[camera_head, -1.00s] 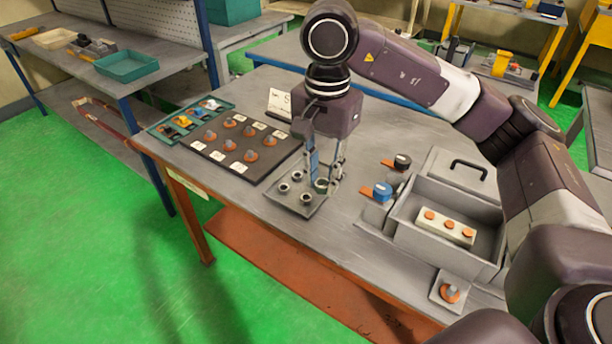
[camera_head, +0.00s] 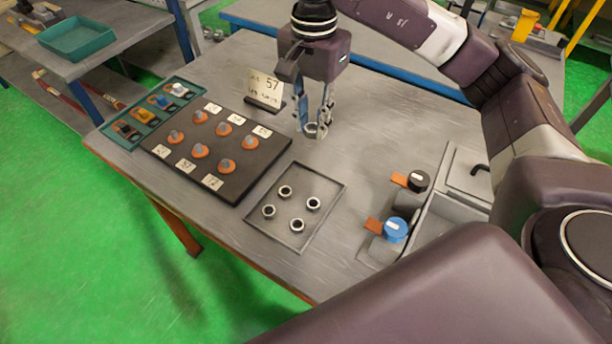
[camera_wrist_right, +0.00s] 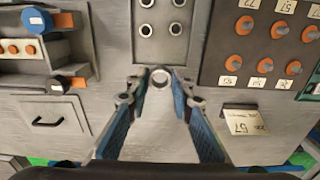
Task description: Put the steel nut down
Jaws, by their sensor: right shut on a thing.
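My right gripper (camera_head: 315,122) points down over the bench behind the nut tray, with its fingers closed on a steel nut (camera_head: 316,132). I cannot tell whether the nut touches the bench. The shallow grey tray (camera_head: 334,190) holds several other steel nuts, one being the front nut (camera_head: 297,225). My left gripper is not in view.
A dark board (camera_head: 236,187) with orange-based pegs and labels lies left of the tray. A number card (camera_head: 265,88) stands left of my right gripper. Blue (camera_head: 396,229) and black (camera_head: 418,181) knobs are right of the tray. Bare bench (camera_head: 400,125) lies right of the gripper.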

